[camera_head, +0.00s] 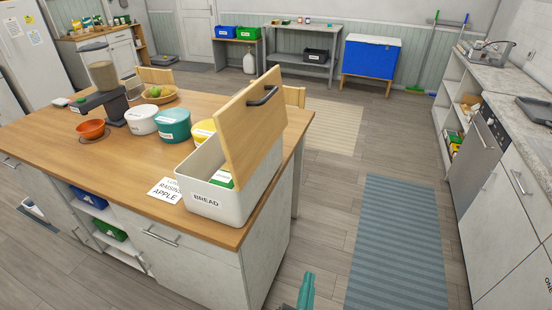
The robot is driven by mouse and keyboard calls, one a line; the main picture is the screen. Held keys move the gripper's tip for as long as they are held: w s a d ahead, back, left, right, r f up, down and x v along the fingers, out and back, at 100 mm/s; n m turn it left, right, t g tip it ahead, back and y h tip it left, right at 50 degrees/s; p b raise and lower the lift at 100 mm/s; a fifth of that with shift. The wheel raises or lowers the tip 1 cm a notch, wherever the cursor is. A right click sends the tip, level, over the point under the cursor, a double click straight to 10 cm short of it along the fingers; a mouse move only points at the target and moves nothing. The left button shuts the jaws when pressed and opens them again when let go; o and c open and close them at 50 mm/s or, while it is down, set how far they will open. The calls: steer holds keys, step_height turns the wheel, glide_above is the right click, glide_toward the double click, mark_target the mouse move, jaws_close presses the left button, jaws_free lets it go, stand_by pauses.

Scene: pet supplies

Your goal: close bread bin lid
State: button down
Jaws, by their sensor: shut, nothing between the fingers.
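The white bread bin (217,207), labelled BREAD, stands at the near right corner of the wooden-topped island. Its wooden lid (243,138) is open, standing steeply tilted up along the bin's right side. A dark bar handle (263,95) is on the lid's upper part. A green-and-white item (222,180) shows inside the bin, partly hidden by the lid. My gripper (306,285), teal, shows only in part at the bottom edge. It is shut and empty, lower right of the bin and apart from it and the lid.
The island top (120,168) holds tubs, an orange bowl (91,129), a fruit basket (160,94) and a food dispenser (101,75). A paper label lies left of the bin. A blue-grey rug (396,240) covers open floor to the right, before the counter (500,95).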

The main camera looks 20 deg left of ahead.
steer(key=w+a+r+m, duration=0.2)
steer(key=w+a+r, duration=0.1)
steer(key=w+r, duration=0.5)
steer(key=w+a+r+m, duration=0.1)
steer(key=w+a+r, duration=0.4)
steer(key=r, duration=0.4)
steer(key=w+a+r+m+y, duration=0.1)
steer(key=w+a+r+m, duration=0.15)
steer(key=r, duration=0.95)
steer(key=w+a+r+m+y, duration=0.1)
steer(key=a+r+m, duration=0.15)
steer(key=r, duration=0.95)
steer(key=w+a+f, duration=0.2)
steer(key=w+a, duration=0.3)
steer(key=w, duration=0.5)
steer(key=shift+a+f+t, duration=0.25)
steer(key=shift+a+t, duration=0.05)
steer(key=shift+a, duration=0.05)
